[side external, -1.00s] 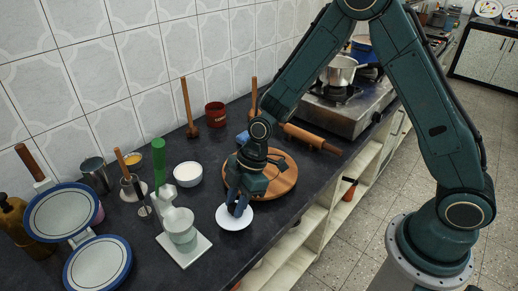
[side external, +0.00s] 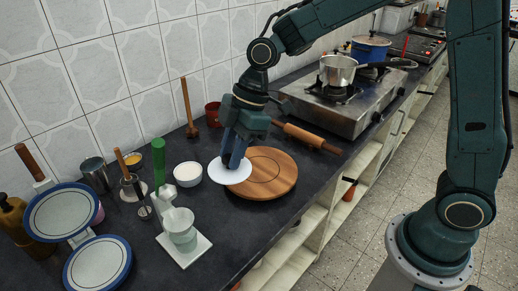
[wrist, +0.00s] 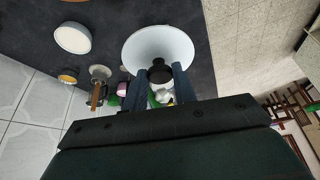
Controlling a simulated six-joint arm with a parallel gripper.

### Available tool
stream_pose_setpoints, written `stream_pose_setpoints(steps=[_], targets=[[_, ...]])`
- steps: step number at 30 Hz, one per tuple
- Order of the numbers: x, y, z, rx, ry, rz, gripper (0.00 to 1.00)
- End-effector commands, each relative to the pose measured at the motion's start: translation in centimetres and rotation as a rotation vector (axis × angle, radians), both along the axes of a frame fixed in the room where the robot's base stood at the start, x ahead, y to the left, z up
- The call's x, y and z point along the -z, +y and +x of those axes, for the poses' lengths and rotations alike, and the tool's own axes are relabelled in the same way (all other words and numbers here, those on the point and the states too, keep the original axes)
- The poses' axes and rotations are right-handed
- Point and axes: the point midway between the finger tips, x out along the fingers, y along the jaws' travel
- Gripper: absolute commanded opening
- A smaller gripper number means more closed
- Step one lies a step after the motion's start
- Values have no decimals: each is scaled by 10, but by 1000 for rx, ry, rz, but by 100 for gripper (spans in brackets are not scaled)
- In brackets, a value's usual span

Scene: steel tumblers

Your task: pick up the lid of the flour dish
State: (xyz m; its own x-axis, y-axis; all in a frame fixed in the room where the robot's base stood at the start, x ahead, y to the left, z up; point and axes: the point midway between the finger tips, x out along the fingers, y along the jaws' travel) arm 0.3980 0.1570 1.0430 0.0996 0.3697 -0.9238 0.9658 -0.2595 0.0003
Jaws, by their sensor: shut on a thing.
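The lid (side external: 229,174) is a white disc with a dark knob. My gripper (side external: 234,161) is shut on its knob and holds the lid tilted, apparently above the counter, in front of the left edge of the round board in this view. In the wrist view, the lid (wrist: 158,42) lies beyond my fingertips (wrist: 161,75), with the black knob between them. The flour dish (side external: 188,175), a white bowl with white contents, stands uncovered on the counter, left of the lid. A white round dish (wrist: 73,38) at the upper left of the wrist view appears to be it.
A round wooden board (side external: 270,178) lies to the right, with a rolling pin (side external: 305,136) behind it. A green-handled press (side external: 180,230) stands on a white base at front left. Front-middle counter is clear.

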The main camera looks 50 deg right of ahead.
Motion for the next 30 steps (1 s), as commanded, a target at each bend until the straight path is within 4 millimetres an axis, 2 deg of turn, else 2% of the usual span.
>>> stream_pose_setpoints(steps=[21,26,30], targets=[[-1,0,2,3,0,0,5],[1,-1,13,24,1,-2,5],[6,-1,33,61,2,-5,5]])
